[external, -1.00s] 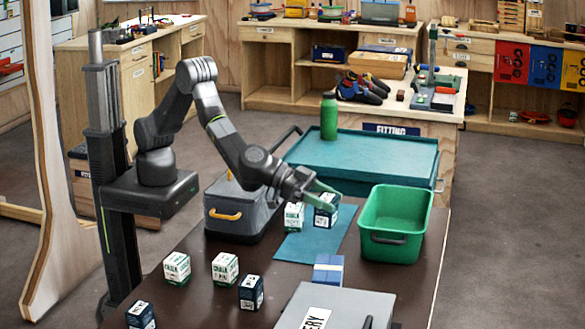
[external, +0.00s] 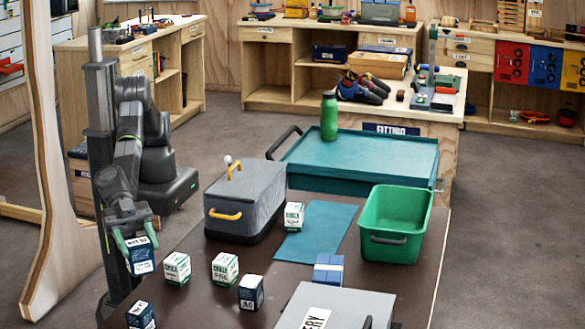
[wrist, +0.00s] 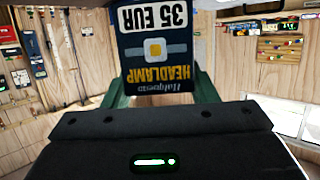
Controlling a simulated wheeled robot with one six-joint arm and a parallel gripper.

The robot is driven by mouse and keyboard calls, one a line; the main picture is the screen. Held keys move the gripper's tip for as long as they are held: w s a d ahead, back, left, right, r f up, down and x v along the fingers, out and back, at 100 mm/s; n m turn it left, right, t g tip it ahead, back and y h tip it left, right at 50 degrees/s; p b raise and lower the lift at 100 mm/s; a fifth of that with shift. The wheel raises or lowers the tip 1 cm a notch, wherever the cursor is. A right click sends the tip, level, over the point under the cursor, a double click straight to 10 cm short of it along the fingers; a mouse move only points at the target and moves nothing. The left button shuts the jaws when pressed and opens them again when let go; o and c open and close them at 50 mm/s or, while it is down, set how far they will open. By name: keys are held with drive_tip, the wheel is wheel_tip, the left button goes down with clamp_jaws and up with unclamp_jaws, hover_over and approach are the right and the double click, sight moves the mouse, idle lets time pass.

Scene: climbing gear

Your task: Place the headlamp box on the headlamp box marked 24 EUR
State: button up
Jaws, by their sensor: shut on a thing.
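My gripper (external: 137,243) is shut on a dark blue headlamp box (external: 141,257), held in the air at the table's left edge. In the wrist view, the held box (wrist: 155,50) shows upside-down "HEADLAMP" lettering and a 35 EUR tag, between the green fingers. Two similar dark blue boxes with white labels stand on the table: one at the front left (external: 141,315), another further right (external: 251,293). Their prices are too small to read, so I cannot tell which is marked 24 EUR.
White-and-green chalk boxes (external: 177,269) (external: 225,269) stand behind the dark boxes; another (external: 293,217) is beside the blue mat (external: 318,225). A grey cooler (external: 245,200), green bin (external: 396,225), blue block (external: 328,269) and grey case (external: 345,308) occupy the rest of the table.

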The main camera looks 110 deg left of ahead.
sight(132, 265)
drive_tip(key=shift+s+d+f, duration=0.25)
drive_tip(key=shift+s, duration=0.2)
drive_tip(key=shift+s+d+f, duration=0.2)
drive_tip(key=shift+s+d, duration=0.05)
drive_tip(key=shift+s, duration=0.2)
wheel_tip(132, 265, down, 4)
drive_tip(key=shift+f+b, duration=0.25)
drive_tip(key=shift+b, duration=0.8)
drive_tip(key=shift+f+b, duration=0.45)
drive_tip(key=shift+f, duration=1.75)
drive_tip(key=shift+f, duration=0.1)
drive_tip(key=o, duration=1.1)
drive_tip(key=shift+f, duration=0.1)
drive_tip(key=b+v, duration=0.2)
drive_tip(key=v, duration=1)
drive_tip(key=shift+w+a, duration=0.1)
